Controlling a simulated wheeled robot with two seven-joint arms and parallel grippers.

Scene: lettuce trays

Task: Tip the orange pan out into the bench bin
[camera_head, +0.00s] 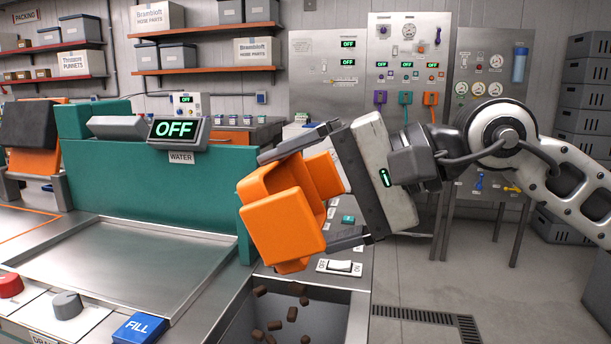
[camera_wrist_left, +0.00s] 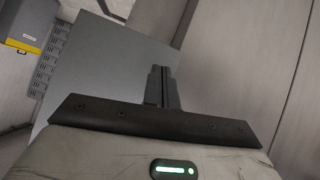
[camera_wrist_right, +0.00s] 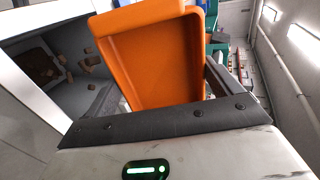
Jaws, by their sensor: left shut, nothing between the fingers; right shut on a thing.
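The orange pan (camera_head: 283,228) is in my right gripper (camera_head: 270,212), steeply tilted above the bench bin (camera_head: 352,318). The right fingers lie on either side of the pan's handle end. In the right wrist view the pan (camera_wrist_right: 155,60) shows a smooth orange face with a raised rim and no pieces on it. Several brown chunks (camera_head: 275,326) lie in the bin; they also show in the right wrist view (camera_wrist_right: 88,62). My left gripper (camera_wrist_left: 160,88) is shut and empty, seen only in the left wrist view, beside a plain grey panel.
A shallow metal tray (camera_head: 130,265) and teal wall (camera_head: 160,190) are left of the pan. A white rocker switch (camera_head: 339,267) is behind the bin. Floor at right is open.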

